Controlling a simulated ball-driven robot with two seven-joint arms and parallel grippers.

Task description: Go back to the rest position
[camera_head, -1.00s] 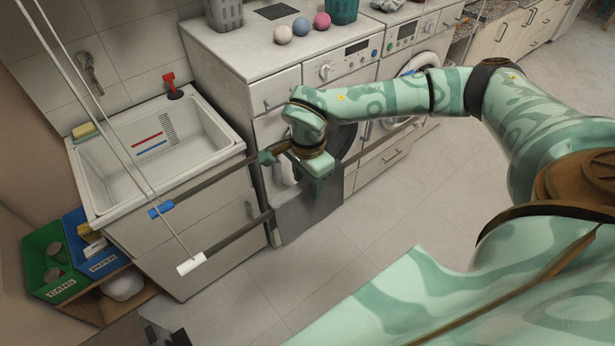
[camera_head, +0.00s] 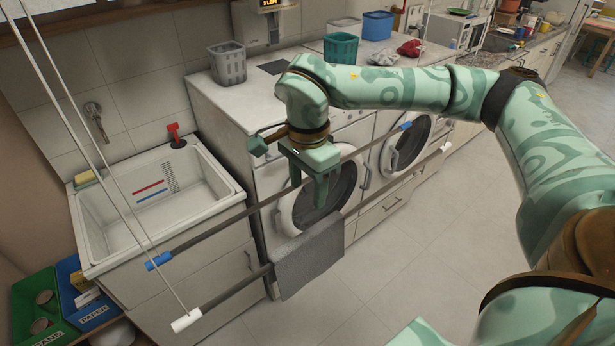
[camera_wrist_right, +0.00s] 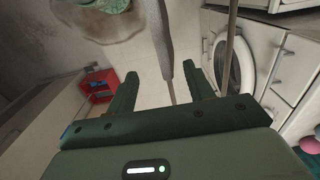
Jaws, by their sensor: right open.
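My right gripper (camera_head: 309,180) points downward in the head view, in front of the washing machine (camera_head: 318,200) and beside the rods of a hanging drying rack (camera_head: 225,213). Its fingers are apart. In the right wrist view the two fingers of the right gripper (camera_wrist_right: 160,75) are spread with no object held between them; a rack rod shows beyond the gap. A grey cloth (camera_head: 310,260) hangs over the lower rod, below the gripper. My left gripper is in neither view.
A white sink (camera_head: 130,240) stands at the left, with green (camera_head: 25,310) and blue (camera_head: 70,275) bins below it. A grey basket (camera_head: 228,65) and a teal basket (camera_head: 340,48) stand on the counter. The floor (camera_head: 430,250) at the right is clear.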

